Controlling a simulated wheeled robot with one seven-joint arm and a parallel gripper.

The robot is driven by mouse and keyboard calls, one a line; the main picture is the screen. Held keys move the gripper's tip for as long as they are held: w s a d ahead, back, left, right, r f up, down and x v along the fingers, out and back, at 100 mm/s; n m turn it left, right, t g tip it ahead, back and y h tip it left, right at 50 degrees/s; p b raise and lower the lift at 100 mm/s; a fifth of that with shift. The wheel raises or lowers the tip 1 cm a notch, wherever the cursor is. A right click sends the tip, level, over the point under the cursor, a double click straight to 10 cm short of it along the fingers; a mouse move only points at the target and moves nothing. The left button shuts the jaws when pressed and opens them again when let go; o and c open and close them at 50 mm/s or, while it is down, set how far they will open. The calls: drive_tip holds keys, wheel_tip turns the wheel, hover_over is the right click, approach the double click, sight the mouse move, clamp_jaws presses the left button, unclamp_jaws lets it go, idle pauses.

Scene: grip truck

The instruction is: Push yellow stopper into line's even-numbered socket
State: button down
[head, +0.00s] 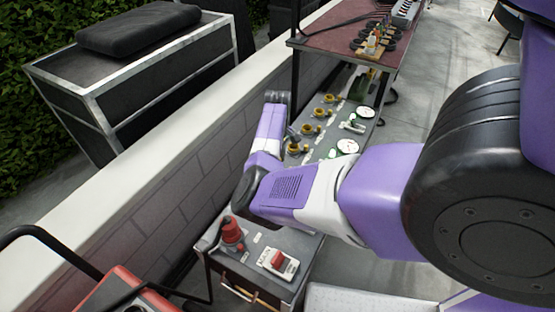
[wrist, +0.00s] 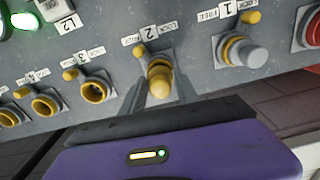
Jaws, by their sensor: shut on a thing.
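My gripper (wrist: 160,90) is shut on the yellow stopper (wrist: 160,80), with one grey finger on each side of it. The stopper is at the socket marked 2 (wrist: 143,54) on the grey panel; its yellow end faces the camera, and how deep it sits is hidden. The socket marked 1 (wrist: 240,50) holds a grey plug. The socket marked 3 (wrist: 95,90) and the socket marked 4 (wrist: 44,104) are yellow rings with dark, open holes. In the head view the row of yellow sockets (head: 319,113) shows beyond my purple arm, which largely hides my gripper.
A small yellow lever stands beside each socket, with LOCK or FREE labels. A green lamp (wrist: 24,22) and a red button (wrist: 314,28) flank the row. White gauges (head: 347,146) lie right of it. A red plug (head: 232,231) and red switch (head: 279,259) stand nearer. A wall runs along the left.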

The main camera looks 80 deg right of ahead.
drive_tip(key=shift+f+b, duration=0.3)
drive_tip(key=shift+f, duration=0.4)
drive_tip(key=c, duration=0.5)
unclamp_jaws()
drive_tip(key=shift+r, duration=0.1)
drive_tip(key=shift+r+p, duration=2.45)
drive_tip(key=shift+p, duration=0.15)
